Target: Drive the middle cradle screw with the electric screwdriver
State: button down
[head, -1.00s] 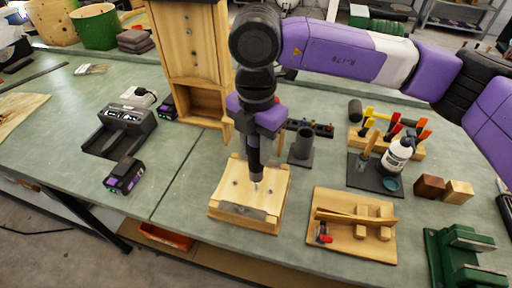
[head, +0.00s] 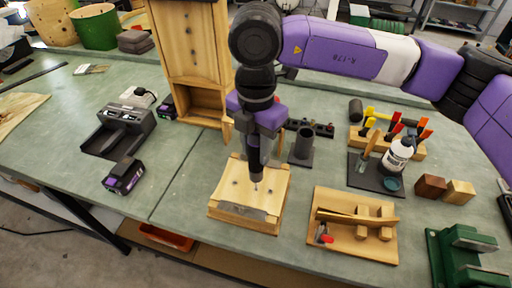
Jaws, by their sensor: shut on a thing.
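My gripper (head: 257,122) is shut on the dark electric screwdriver (head: 257,160) and holds it nearly upright. The screwdriver's bit points down at the pale wooden cradle block (head: 222,193) on the bench. The tip appears at or just above the block's top, right of its middle; whether it touches a screw is too small to tell. A small dark screw or hole (head: 236,184) shows on the block left of the bit. A metal plate (head: 243,210) lies along the block's front edge.
A tall wooden stand (head: 190,50) rises behind the block. A dark cylindrical holder (head: 302,146) stands close to the right. A wooden jig board (head: 352,240) lies at front right. A charger (head: 120,128) and battery (head: 123,176) sit left, with clear bench between.

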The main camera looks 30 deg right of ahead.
aim_at(256, 139)
jog(key=shift+r+p, duration=0.5)
jog(key=shift+r, duration=1.05)
